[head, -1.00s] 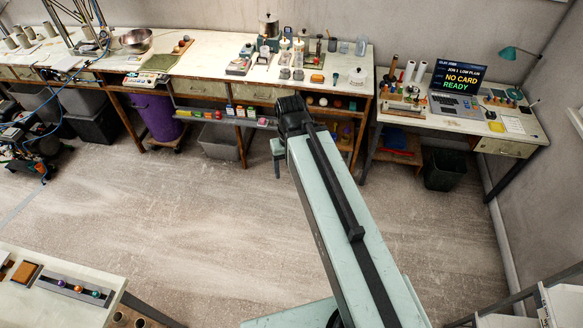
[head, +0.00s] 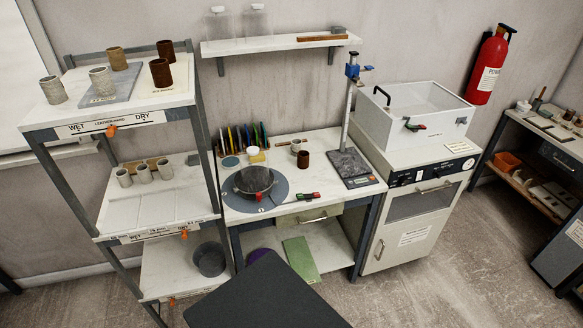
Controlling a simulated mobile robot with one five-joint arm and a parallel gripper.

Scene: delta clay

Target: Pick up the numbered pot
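I can read no number on any pot. Several small pots stand upright on the rack's top board: a grey pot (head: 53,90), a speckled grey pot (head: 101,79), a tan pot (head: 117,59) and two dark brown pots, one in front (head: 160,73) and one behind (head: 166,51). Three pale grey pots (head: 144,174) stand in a row on the middle board. On the bench are a small brown pot (head: 303,160) and a pale pot (head: 295,147). My gripper is not in view.
The rack (head: 110,121) has "WET" and "DRY" labels. A bucket (head: 210,260) sits on its lowest board. The bench holds a round grey disc (head: 277,198) with a dark round item and a blue-topped stand (head: 350,165). A white cabinet (head: 412,215) is at right. Floor shows at lower right.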

